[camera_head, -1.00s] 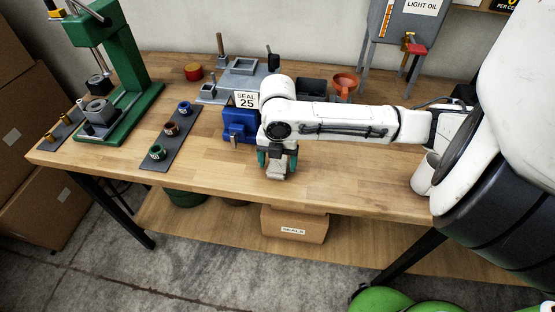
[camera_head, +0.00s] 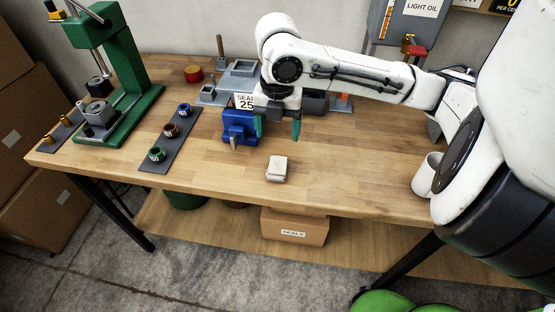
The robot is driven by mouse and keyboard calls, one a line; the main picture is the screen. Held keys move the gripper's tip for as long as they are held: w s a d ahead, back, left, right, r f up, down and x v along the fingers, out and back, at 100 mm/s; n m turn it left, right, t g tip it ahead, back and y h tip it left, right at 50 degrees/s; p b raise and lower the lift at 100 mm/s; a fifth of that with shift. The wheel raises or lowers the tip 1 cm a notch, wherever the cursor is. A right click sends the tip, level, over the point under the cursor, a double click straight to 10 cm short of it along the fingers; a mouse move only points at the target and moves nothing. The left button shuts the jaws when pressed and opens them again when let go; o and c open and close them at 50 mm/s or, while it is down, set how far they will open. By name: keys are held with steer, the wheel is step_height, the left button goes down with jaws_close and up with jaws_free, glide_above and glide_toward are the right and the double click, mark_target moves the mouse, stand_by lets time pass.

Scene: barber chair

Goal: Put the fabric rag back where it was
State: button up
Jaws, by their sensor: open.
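The fabric rag (camera_head: 277,169) is a small pale folded piece lying flat on the wooden bench (camera_head: 340,176), near the middle of its front half. My gripper (camera_head: 277,130) has teal fingertips that are spread apart with nothing between them. It hangs above the bench, behind and above the rag in the picture, apart from it. My arm hides part of the back of the bench, including most of an orange funnel.
A blue vise (camera_head: 239,127) stands close to the left of my gripper. A dark strip (camera_head: 164,149) with several coloured rings and a green press (camera_head: 131,74) stand further left. A white cup (camera_head: 427,174) is at the right. The bench around the rag is clear.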

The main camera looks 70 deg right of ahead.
steer(key=w+a+r+m+t+y, duration=0.1)
steer(key=w+a+r+m+t, duration=0.15)
steer(key=w+a, duration=0.55)
steer(key=w+a+r+m+t+y, duration=0.1)
steer(key=w+a+r+t, duration=0.35)
steer(key=w, duration=0.45)
steer(key=w+a+f+m+y, duration=0.25)
steer(key=a+f+m, duration=0.3)
steer(key=a, duration=0.45)
steer(key=s+a+f+m+g+h, duration=0.15)
steer(key=s+a+f+m, duration=0.25)
steer(key=s+f+m, duration=0.55)
steer(key=s+d+f+m+g+h, duration=0.1)
steer(key=s+d+f+g, duration=0.1)
steer(key=s+f, duration=0.4)
steer(key=s+d+f+g+h, duration=0.2)
steer(key=s+d+f, duration=0.1)
steer(key=s+f, duration=0.4)
steer(key=s, duration=0.3)
steer(key=shift+s+d+m, duration=0.25)
steer(key=shift+d+m, duration=0.05)
steer(key=shift+m, duration=0.05)
steer(key=shift+g, duration=0.25)
